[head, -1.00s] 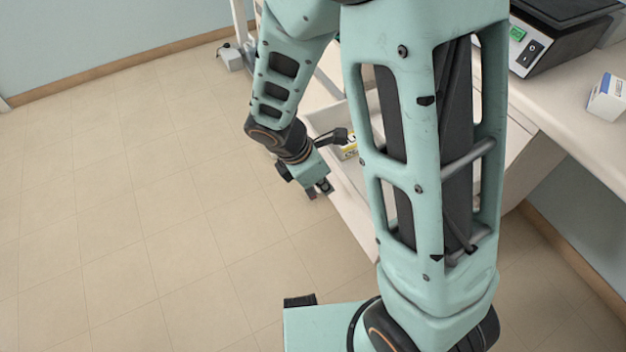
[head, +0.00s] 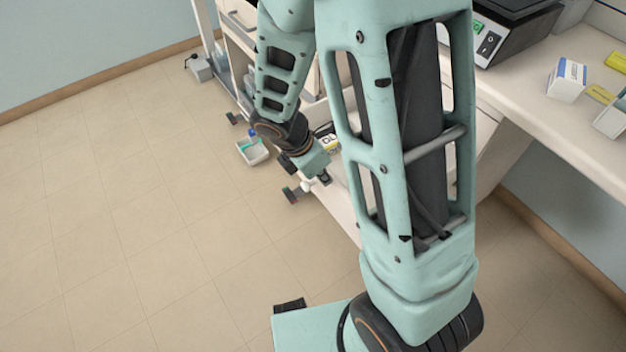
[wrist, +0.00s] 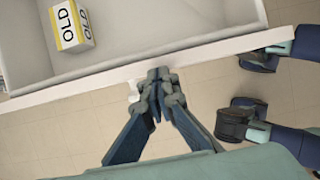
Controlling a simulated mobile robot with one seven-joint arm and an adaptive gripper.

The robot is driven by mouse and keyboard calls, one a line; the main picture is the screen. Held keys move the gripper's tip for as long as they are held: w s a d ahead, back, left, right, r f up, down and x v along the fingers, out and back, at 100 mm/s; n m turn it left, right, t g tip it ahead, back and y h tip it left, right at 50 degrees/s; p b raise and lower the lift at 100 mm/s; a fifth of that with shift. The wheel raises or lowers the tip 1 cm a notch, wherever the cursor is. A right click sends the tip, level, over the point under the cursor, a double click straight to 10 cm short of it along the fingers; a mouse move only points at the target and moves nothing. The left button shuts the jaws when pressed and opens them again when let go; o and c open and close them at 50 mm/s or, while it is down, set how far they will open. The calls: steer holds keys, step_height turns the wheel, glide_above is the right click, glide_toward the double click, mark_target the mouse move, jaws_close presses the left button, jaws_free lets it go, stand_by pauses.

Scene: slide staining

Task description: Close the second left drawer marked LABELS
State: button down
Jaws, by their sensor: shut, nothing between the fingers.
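An open drawer (wrist: 95,85) shows in the wrist view, its pale front edge running across the picture. A white and yellow box marked OLD (wrist: 71,26) lies inside it. In the head view the drawer (head: 343,212) is mostly hidden behind my arm, with the box (head: 328,143) partly showing. No LABELS marking is visible in either view. My gripper (wrist: 158,75) is shut and empty, its fingertips at the outer side of the drawer front; I cannot tell whether they touch. It is small in the head view (head: 324,178).
A counter (head: 520,105) at the right carries a dark device (head: 505,35) and a small white and blue box (head: 567,78). A wheeled cart (head: 238,45) stands at the back, with a small tray (head: 254,151) on the floor beside it. The floor at the left is clear.

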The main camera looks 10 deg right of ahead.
steer(key=w+d+p, duration=0.5)
steer(key=d, duration=0.8)
steer(key=w+d+p, duration=0.6)
steer(key=d, duration=0.8)
steer(key=shift+w, duration=0.1)
steer(key=shift+a, duration=0.15)
